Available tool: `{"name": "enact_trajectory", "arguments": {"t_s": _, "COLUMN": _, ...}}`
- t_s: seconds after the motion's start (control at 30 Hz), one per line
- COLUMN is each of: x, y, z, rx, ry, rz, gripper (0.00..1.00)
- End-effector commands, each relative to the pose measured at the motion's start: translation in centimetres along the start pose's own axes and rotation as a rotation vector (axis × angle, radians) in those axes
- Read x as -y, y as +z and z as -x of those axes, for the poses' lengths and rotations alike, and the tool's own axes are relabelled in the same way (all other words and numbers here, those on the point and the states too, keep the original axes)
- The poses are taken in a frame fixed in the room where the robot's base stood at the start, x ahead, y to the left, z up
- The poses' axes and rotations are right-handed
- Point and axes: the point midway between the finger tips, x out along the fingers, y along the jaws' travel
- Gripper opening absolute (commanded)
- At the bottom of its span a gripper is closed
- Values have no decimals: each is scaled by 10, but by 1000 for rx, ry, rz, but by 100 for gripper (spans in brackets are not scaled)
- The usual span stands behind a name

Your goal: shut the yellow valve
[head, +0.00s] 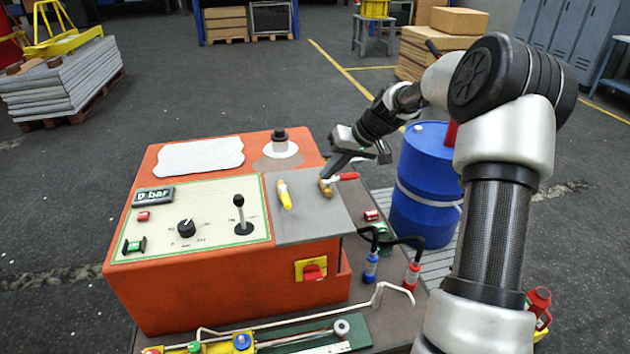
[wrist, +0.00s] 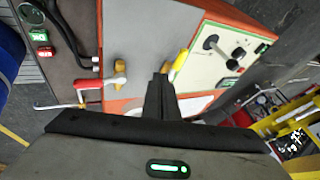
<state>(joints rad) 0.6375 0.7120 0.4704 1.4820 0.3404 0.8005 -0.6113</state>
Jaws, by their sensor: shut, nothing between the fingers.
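The yellow valve (head: 284,196) sits on the grey plate (head: 315,222) on top of the orange machine. Its lever runs roughly front to back, slightly slanted. In the wrist view the yellow lever (wrist: 179,64) is just right of my fingertips. A red-handled valve (head: 346,177) with a brass body is on the same plate, its lever pointing right; it also shows in the wrist view (wrist: 112,82). My gripper (head: 327,177) is shut and empty. In the head view its tips overlap the red valve's brass body; in the wrist view they lie between the two levers.
The control panel (head: 208,215) with a knob and a black lever is left of the plate. Hoses (head: 400,242) and a blue barrel (head: 425,180) stand to the right. A yellow-and-red switch (head: 312,270) is on the front face. Rods and tools lie in front.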

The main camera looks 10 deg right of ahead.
Motion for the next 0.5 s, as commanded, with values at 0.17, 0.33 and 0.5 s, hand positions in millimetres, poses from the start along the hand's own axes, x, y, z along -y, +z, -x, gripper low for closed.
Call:
{"name": "enact_trajectory", "arguments": {"t_s": 0.17, "x": 0, "y": 2, "z": -37, "rx": 4, "ry": -4, "rz": -1, "gripper": 0}}
{"name": "enact_trajectory", "arguments": {"t_s": 0.33, "x": 0, "y": 2, "z": -74, "rx": 3, "ry": -2, "rz": -1, "gripper": 0}}
{"name": "enact_trajectory", "arguments": {"t_s": 0.5, "x": 11, "y": 2, "z": -99, "rx": 3, "ry": -1, "rz": 3, "gripper": 0}}
